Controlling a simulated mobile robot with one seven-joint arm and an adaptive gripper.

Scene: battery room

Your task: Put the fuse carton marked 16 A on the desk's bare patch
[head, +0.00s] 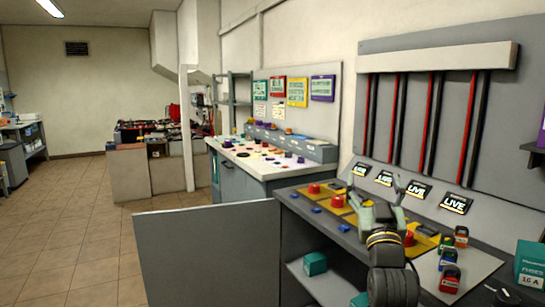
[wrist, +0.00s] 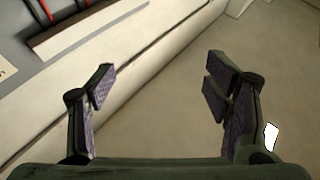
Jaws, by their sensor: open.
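The fuse carton (head: 530,264) is a teal box with a white lower label reading "FUSES 16 A". It stands at the far right of the head view, partly cut off by the frame edge. My gripper (head: 376,190) is raised over the grey desk (head: 345,237), left of the carton and well apart from it. In the wrist view my gripper (wrist: 160,85) has its two dark fingers spread wide with nothing between them. A pale grey area (head: 478,268) shows on the desk at the right, with small padlocks on it. I cannot tell whether this is the bare patch.
Coloured padlocks (head: 449,278) stand right of my wrist. Red buttons on yellow plates (head: 338,201) and black LIVE signs (head: 456,203) line the desk. Teal boxes (head: 315,263) sit on the shelf below. A grey panel (head: 215,253) stands at left, with open tiled floor beyond.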

